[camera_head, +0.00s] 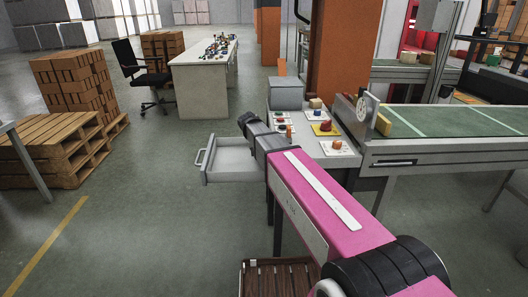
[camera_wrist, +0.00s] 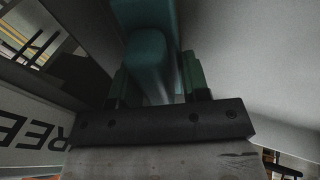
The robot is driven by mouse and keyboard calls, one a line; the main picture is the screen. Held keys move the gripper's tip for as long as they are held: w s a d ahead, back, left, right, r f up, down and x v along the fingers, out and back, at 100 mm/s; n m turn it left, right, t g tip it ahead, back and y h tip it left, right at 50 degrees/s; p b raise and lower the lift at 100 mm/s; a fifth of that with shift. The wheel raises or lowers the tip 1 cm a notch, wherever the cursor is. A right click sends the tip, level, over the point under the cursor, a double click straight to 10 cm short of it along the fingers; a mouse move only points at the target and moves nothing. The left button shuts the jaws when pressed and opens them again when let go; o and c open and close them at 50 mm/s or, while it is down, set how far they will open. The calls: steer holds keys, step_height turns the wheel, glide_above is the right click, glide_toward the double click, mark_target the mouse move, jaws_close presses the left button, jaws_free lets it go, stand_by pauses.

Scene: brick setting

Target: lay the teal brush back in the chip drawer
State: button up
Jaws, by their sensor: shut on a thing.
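The teal brush (camera_wrist: 150,55) fills the upper middle of the wrist view, close to the camera. My gripper (camera_wrist: 157,82) is shut on it, with a dark green finger on each side. The brush's far end is out of sight. In the head view the grey chip drawer (camera_head: 228,177) stands pulled out on the left side of the machine table, its handle facing left. The part of its inside that shows looks bare. My arm crosses the drawer's right end, and I cannot make out the brush or fingertips there.
The table (camera_head: 335,161) right of my arm holds several small trays with coloured parts and a grey box (camera_head: 286,93). A green conveyor (camera_head: 460,120) runs off to the right. Stacked boxes on a pallet (camera_head: 55,150) stand at left. The floor left of the drawer is clear.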

steer(key=shift+f, duration=0.2)
steer(key=o, duration=0.9)
steer(key=v, duration=1)
steer(key=shift+s+r, duration=0.3)
steer(key=shift+r, duration=0.05)
steer(key=shift+a, duration=0.15)
